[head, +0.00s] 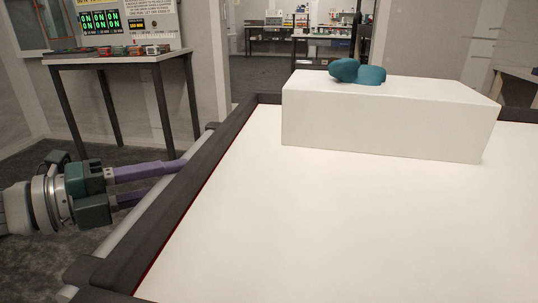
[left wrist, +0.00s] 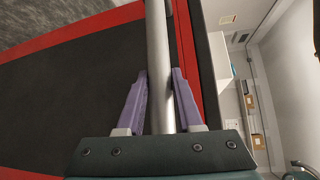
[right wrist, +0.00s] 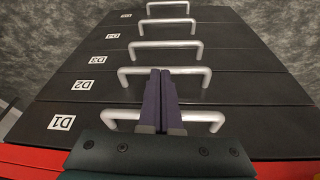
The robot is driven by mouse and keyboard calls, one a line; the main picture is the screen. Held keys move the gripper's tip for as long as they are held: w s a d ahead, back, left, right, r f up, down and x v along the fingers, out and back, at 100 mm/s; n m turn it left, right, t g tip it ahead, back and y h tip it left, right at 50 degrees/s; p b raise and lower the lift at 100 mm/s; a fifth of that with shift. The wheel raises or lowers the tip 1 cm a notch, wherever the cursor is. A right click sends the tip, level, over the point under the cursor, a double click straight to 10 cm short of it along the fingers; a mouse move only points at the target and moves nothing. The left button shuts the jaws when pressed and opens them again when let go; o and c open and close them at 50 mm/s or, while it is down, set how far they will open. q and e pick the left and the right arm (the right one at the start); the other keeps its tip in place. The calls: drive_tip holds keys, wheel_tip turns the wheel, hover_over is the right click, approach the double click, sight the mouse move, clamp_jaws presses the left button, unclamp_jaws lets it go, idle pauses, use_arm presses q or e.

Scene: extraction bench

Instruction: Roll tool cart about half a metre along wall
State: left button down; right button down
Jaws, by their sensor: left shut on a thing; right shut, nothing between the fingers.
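The tool cart fills the head view's right side, with a white top (head: 290,230) inside a dark raised rim (head: 195,185). A grey handle bar (head: 212,128) runs along its left side. My left gripper (head: 172,178) reaches that side from the left; its purple fingers are shut on the bar (left wrist: 157,40), one on each side, in the left wrist view. My right gripper (right wrist: 162,72) is shut and empty. It shows only in the right wrist view, in front of dark drawers with silver handles, labels D1 (right wrist: 62,122) and D2 (right wrist: 82,86); contact cannot be told.
A white box (head: 380,125) with a teal object (head: 357,72) sits at the back of the cart top. A small table (head: 100,62) with parts and a panel stands at the left. Grey floor (head: 120,150) shows between it and the cart. A farther bench (head: 280,35) stands behind.

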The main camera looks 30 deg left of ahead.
use_arm(q)
drive_tip(key=shift+s+f, duration=0.1)
drive_tip(key=shift+f, duration=0.25)
drive_tip(key=c, duration=0.9)
unclamp_jaws()
drive_tip(key=o, duration=0.3)
drive_tip(key=shift+r, duration=0.2)
drive_tip(key=p+v, duration=0.1)
drive_tip(key=v, duration=0.8)
drive_tip(key=shift+s+a+p, duration=0.2)
drive_tip(key=shift+s+p, duration=0.1)
drive_tip(key=shift+s, duration=0.05)
